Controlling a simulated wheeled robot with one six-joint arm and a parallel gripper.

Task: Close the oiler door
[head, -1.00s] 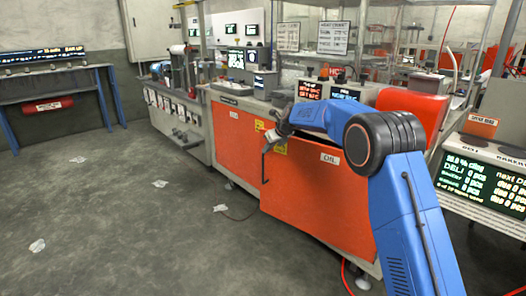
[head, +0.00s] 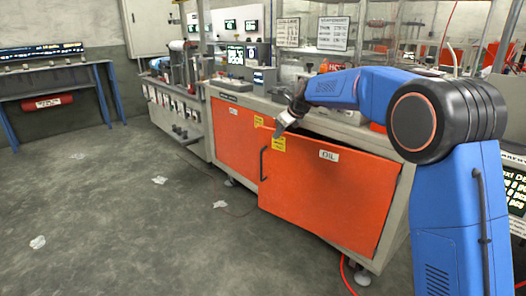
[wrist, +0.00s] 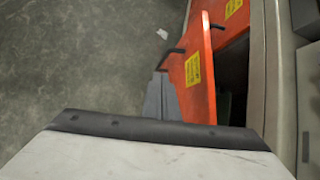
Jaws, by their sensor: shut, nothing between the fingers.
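The oiler door (head: 330,205) is an orange panel with an "OIL" label, a yellow sticker and a dark bar handle (head: 264,163) near its left edge. It stands ajar, with a dark gap along its top. My gripper (head: 280,130) is shut and empty, pointing down by the door's upper left part. In the wrist view its fingertips (wrist: 159,75) are close to the handle and outer face; I cannot tell whether they touch.
A second orange door (head: 233,138) to the left sits flush in the grey cabinet. Crumpled papers (head: 220,204) lie on the floor. A blue-legged bench (head: 60,90) stands far left. A red hose (head: 345,275) runs by the cabinet's foot. The floor in front is mostly clear.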

